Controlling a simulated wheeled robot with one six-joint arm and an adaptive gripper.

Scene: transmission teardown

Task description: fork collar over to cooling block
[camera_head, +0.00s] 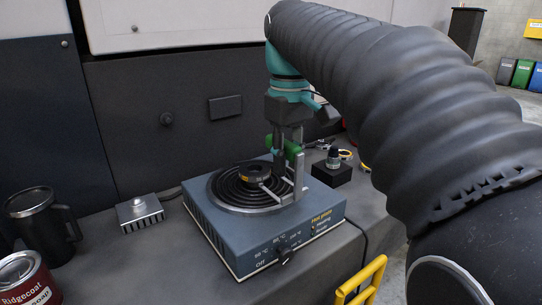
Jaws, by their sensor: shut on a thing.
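The fork collar (254,173), a dark ring with a brassy edge, is over the coil of the blue-grey hot plate (226,229). I cannot tell whether it touches the coil. My gripper (285,181) points down at the collar's right side and is shut on it; the fingers partly hide that side. The cooling block (140,212), a small grey finned metal block with a round knob on top, stands on the bench left of the hot plate, apart from it.
A black mug (40,224) and a red soap can (27,281) stand at the far left. A black block (331,175) with a small dark part on it stands right of the hot plate. A yellow rail (362,281) is in front. The bench between cooling block and hot plate is narrow and mostly clear.

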